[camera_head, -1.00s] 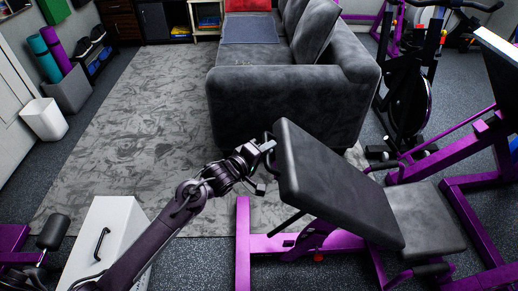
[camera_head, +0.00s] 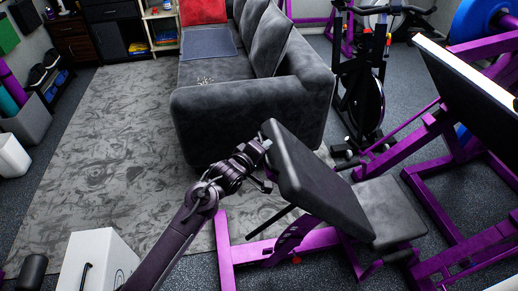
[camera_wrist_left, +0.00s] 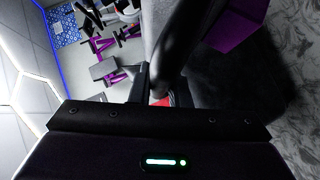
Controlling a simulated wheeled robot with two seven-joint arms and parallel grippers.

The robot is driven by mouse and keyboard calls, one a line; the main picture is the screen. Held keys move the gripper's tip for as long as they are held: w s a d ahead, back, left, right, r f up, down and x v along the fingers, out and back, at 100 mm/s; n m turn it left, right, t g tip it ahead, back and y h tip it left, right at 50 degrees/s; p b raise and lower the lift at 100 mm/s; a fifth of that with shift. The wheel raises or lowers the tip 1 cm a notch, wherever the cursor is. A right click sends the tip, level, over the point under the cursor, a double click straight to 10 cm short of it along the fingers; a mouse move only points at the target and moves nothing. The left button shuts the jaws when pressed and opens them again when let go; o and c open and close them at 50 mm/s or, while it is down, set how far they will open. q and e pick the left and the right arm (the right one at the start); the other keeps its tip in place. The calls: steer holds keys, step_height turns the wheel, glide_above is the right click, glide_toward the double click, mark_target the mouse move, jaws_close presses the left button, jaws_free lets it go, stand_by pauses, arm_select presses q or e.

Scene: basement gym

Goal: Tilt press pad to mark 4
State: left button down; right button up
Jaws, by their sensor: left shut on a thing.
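The press pad (camera_head: 318,182) is a black padded backrest on a purple bench frame (camera_head: 265,249), in the middle of the head view. It is tilted, with its raised end toward the sofa and its low end by the black seat pad (camera_head: 388,212). My left gripper (camera_head: 265,147) is at the raised end and is shut on its edge. No numbered mark is readable on the bench. My right gripper is in neither view.
A grey sofa (camera_head: 235,110) stands just behind the bench. A white box (camera_head: 98,262) is at the front left. An exercise bike (camera_head: 362,95) and a large purple machine (camera_head: 450,165) are at the right. The grey rug (camera_head: 110,150) at the left is mostly clear.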

arm_select(q)
steer(key=c, duration=1.4)
jaws_free()
steer(key=shift+o, duration=0.2)
steer(key=v, duration=0.8)
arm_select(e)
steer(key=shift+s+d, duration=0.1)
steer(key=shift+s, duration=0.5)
